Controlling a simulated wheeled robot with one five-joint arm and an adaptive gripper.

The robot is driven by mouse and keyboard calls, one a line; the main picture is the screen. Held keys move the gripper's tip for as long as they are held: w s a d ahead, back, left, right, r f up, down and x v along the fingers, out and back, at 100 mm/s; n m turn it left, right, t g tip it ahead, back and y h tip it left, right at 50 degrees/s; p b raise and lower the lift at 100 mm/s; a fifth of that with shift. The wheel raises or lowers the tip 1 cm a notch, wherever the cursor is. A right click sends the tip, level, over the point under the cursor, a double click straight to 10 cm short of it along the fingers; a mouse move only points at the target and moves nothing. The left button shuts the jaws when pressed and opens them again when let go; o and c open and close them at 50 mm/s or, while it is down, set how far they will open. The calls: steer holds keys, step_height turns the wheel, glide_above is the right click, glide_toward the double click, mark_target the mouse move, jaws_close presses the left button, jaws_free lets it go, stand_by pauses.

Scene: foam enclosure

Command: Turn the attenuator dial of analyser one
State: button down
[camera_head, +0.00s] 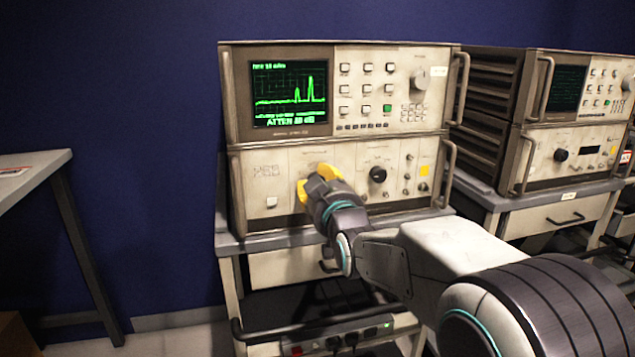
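An analyser stack (300,142) stands on a cart in the middle of the head view. Its upper unit has a lit screen (290,92) with a green trace and "ATTEN" text below it. A grey knob (420,80) is at the upper right of that unit. The lower unit has a black dial (377,174) right of centre. My gripper (312,182), with yellow fingers, is at the lower unit's front panel, left of the black dial. My gripper and wrist hide whatever is on the panel there. I cannot tell whether the fingers are open or shut.
A second analyser stack (570,155) stands on another cart at the right. A grey table (35,170) is at the left edge. A power strip (345,338) with cables lies on the cart's lower shelf. Side handles (459,85) stick out from the units.

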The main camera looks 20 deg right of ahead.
steer(key=shift+r, duration=0.2)
steer(key=shift+n+b, duration=0.4)
steer(key=shift+b, duration=0.2)
steer(key=shift+r, duration=0.15)
steer(key=c, duration=1.3)
jaws_free()
steer(key=o, duration=0.4)
steer(key=shift+f, duration=0.2)
steer(key=shift+o, duration=0.2)
steer(key=s, duration=1.2)
